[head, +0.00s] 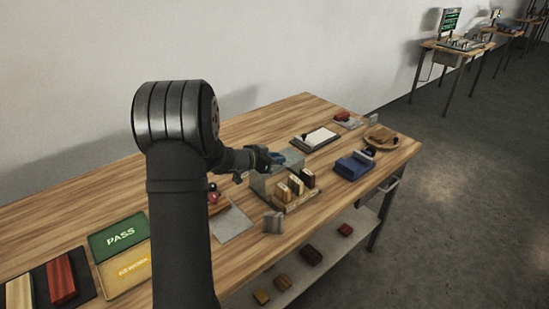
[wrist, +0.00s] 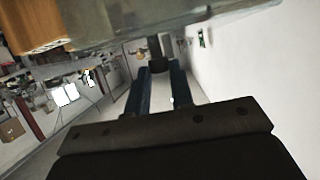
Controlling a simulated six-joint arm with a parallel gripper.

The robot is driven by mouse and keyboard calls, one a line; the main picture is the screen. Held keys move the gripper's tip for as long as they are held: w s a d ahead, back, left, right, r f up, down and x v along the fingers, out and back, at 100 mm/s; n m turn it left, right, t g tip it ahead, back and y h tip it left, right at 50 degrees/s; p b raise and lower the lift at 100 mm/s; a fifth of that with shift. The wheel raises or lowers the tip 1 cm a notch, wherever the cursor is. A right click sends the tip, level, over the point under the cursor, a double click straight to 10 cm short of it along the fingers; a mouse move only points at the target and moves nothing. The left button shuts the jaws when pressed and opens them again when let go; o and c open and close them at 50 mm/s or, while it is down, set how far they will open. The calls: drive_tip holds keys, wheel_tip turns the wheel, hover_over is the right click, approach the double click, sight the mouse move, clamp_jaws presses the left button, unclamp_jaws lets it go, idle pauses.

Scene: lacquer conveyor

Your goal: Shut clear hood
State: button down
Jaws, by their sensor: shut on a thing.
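The clear hood (head: 262,186) shows as a pale grey, see-through panel beside a small wooden rack (head: 293,204) holding several upright blocks (head: 296,184). The hood looks raised, but its exact angle is hard to tell. My gripper (head: 287,160) is at the hood's upper edge, its blue fingers reaching right. In the wrist view, the two blue fingers (wrist: 159,74) close on a small dark handle (wrist: 158,50), which seems to belong to the hood. A see-through edge (wrist: 205,20) crosses the top of that view. My arm hides part of the bench behind it.
A blue box (head: 354,166), a white-sheeted board (head: 315,138) and a round wooden piece (head: 381,137) lie right of and behind the rack. Green PASS (head: 119,237) and yellow (head: 127,270) trays are at left. A lower shelf (head: 285,284) holds several blocks.

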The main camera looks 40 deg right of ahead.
drive_tip(key=s, duration=0.9)
drive_tip(key=shift+s, duration=0.35)
drive_tip(key=c, duration=1.3)
unclamp_jaws()
drive_tip(key=shift+o, duration=0.2)
drive_tip(key=shift+a, duration=0.1)
drive_tip(key=v, duration=1.7)
